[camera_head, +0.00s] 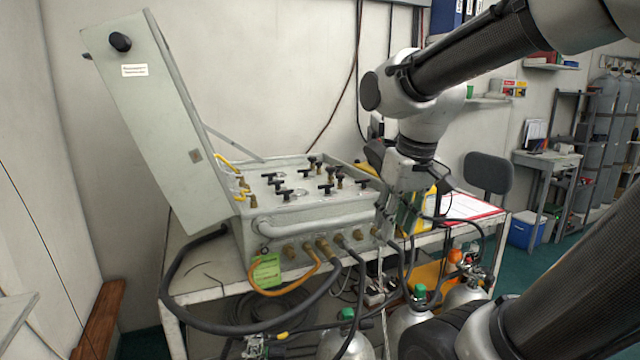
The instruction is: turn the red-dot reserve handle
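The grey air panel box (320,215) stands on a bench with its lid (160,125) raised at the left. Several black T-shaped handles (327,188) on brass stems stand on its top face. They are too small here for me to make out a red dot on any of them. My gripper (385,228) points down at the panel's right front corner, to the right of the handles. Its fingers are small and overlap the hoses and panel edge, so I cannot tell whether they are open, shut or touching anything. The gripper and wrist hide part of the panel's right end.
A pipe rail and brass hose fittings (290,250) run along the panel's front, with a green tag (266,270) hanging there. Black and orange hoses loop below. Gas cylinders (408,325) stand under the bench. A red-edged clipboard (468,207) lies to the right.

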